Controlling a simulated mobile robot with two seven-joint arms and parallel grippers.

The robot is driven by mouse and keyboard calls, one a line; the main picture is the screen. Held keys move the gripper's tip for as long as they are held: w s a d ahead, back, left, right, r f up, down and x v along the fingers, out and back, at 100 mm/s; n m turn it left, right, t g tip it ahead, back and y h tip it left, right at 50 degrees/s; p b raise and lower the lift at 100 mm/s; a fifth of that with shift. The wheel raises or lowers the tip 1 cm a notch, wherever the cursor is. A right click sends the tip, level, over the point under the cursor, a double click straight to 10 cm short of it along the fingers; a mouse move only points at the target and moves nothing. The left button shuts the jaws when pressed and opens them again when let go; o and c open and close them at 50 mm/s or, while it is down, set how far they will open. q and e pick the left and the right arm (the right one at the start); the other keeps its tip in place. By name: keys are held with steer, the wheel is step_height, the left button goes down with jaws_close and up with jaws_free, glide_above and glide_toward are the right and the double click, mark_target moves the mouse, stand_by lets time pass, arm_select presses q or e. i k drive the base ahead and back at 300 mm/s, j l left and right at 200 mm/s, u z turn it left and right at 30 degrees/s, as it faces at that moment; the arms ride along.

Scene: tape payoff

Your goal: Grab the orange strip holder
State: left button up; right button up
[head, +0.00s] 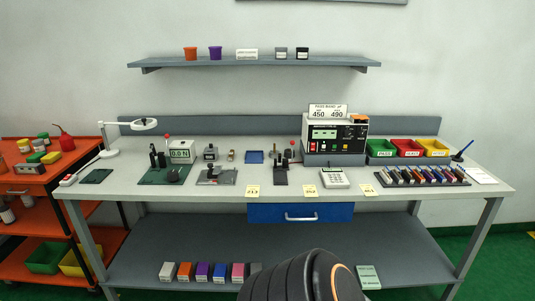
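No thing is clearly recognisable as the orange strip holder. An orange cup (190,53) stands at the left of the wall shelf, beside a purple cup (215,53). An orange-fronted box (185,272) stands in a row of coloured boxes on the bench's lower shelf. A dark rack (446,182) at the right of the bench top holds several small coloured pieces, too small to tell apart. A dark, rounded arm part of mine with an orange ring shows at the bottom centre. Neither gripper is in view.
The grey bench (230,196) carries a meter (335,133), small fixtures, a calculator (333,178) and red, green and yellow bins (408,148). A blue drawer (300,213) hangs under its front edge. An orange cart (28,182) stands at the left. My arm part covers some of the lower shelf.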

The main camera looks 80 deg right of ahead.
mark_target(416, 174)
steer(key=z, duration=3.75)
